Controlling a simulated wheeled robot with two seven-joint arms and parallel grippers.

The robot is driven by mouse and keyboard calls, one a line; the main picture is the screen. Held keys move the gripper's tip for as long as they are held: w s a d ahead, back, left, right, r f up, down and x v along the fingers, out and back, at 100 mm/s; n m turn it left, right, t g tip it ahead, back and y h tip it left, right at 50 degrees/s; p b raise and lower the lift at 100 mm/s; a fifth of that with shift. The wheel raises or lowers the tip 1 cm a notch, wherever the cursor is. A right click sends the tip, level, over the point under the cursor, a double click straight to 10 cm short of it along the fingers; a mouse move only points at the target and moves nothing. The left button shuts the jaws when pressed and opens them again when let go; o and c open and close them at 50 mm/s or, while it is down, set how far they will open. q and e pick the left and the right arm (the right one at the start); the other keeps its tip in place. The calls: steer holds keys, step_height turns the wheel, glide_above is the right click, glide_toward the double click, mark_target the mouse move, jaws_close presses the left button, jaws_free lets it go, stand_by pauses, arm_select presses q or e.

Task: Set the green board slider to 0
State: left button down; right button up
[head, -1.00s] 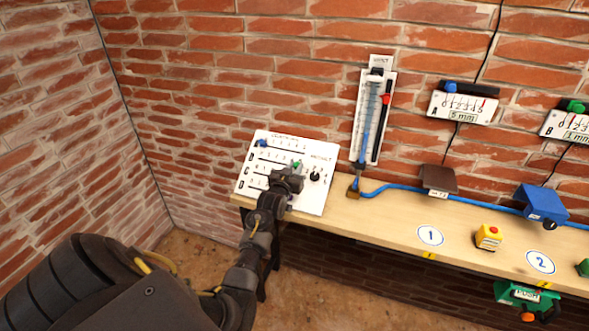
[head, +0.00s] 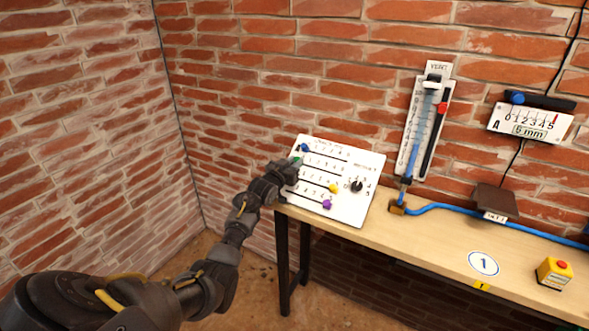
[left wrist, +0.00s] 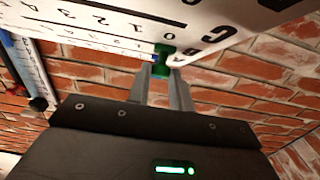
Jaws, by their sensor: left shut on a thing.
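The white slider board (head: 347,163) leans on the left end of the bench. Its green slider knob (head: 296,160) is near the left end of the second slot from the top. My left gripper (head: 290,168) is at the board's left edge, shut on this knob. In the left wrist view the green knob (left wrist: 163,54) sits between the tips of my left gripper (left wrist: 162,69). The number under the knob cannot be read. The blue knob (head: 305,147) is at the left of the top slot. The yellow knob (head: 334,188) and purple knob (head: 326,204) are lower. My right gripper is not in view.
A dial (head: 355,186) is on the board's right side. A tall gauge (head: 425,125) with a blue tube hangs right of it. The wooden bench (head: 420,240) carries a yellow box with a red button (head: 555,272). Brick wall lies close left and behind.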

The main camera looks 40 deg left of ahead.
arm_select(q)
steer(key=shift+a, duration=0.15)
steer(key=c, duration=1.3)
jaws_free()
steer(key=shift+a, duration=0.15)
steer(key=shift+o, duration=0.2)
steer(key=shift+s, duration=0.25)
steer(key=s+d+b, duration=0.1)
steer(key=s, duration=0.9)
steer(key=shift+s, duration=0.15)
